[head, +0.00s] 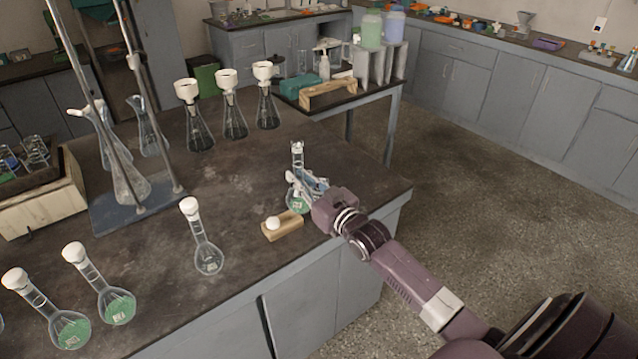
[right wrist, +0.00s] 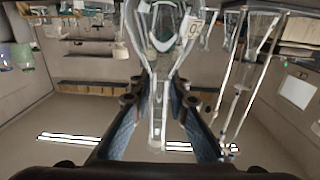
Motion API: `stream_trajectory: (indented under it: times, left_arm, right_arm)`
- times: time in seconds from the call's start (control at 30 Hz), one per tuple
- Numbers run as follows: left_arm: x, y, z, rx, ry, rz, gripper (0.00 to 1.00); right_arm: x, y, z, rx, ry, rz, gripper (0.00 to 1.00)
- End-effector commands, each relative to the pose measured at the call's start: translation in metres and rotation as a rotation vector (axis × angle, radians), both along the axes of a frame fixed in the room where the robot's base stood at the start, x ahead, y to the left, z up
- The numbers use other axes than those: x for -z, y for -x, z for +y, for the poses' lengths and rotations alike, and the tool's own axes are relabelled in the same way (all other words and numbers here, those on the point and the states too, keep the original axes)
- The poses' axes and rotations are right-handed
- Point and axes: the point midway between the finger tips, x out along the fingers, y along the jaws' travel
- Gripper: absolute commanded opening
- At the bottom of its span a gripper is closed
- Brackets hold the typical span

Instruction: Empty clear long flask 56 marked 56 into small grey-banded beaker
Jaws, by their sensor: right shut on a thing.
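A clear long-necked flask (head: 297,152) with green liquid low in it stands upright near the table's right edge, its neck open at the top. My right gripper (head: 305,184) is shut on this flask from the right and hides part of its body. In the right wrist view, the clear neck of the flask (right wrist: 158,105) lies between the two fingers, with a small pale tag (right wrist: 193,28) by its body; I cannot read its mark. I cannot make out a small grey-banded beaker. My left gripper is out of view.
A wooden block (head: 286,229) with a white stopper (head: 272,223) lies just in front of the held flask. A stoppered flask (head: 207,256) stands left of it, green flasks (head: 117,306) further left. Funnel-topped conical flasks (head: 232,117) and a metal stand (head: 136,215) are behind.

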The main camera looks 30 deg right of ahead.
Motion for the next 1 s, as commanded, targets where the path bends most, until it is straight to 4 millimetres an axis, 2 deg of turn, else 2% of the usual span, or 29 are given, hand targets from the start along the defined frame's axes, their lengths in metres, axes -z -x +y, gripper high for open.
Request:
stream_trajectory:
  times: [0.1,0.37,0.83,1.0]
  left_arm:
    - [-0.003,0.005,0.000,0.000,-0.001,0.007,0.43]
    - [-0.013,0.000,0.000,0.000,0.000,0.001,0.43]
    - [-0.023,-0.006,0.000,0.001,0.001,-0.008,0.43]
    - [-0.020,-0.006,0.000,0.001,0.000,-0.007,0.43]
  right_arm:
    - [-0.004,0.000,0.000,0.001,-0.019,0.003,0.00]
    - [-0.008,0.000,0.001,0.001,-0.114,0.034,0.00]
    - [-0.008,0.000,0.002,0.001,-0.338,0.109,0.00]
    - [-0.005,0.000,0.001,0.001,-0.418,0.137,0.00]
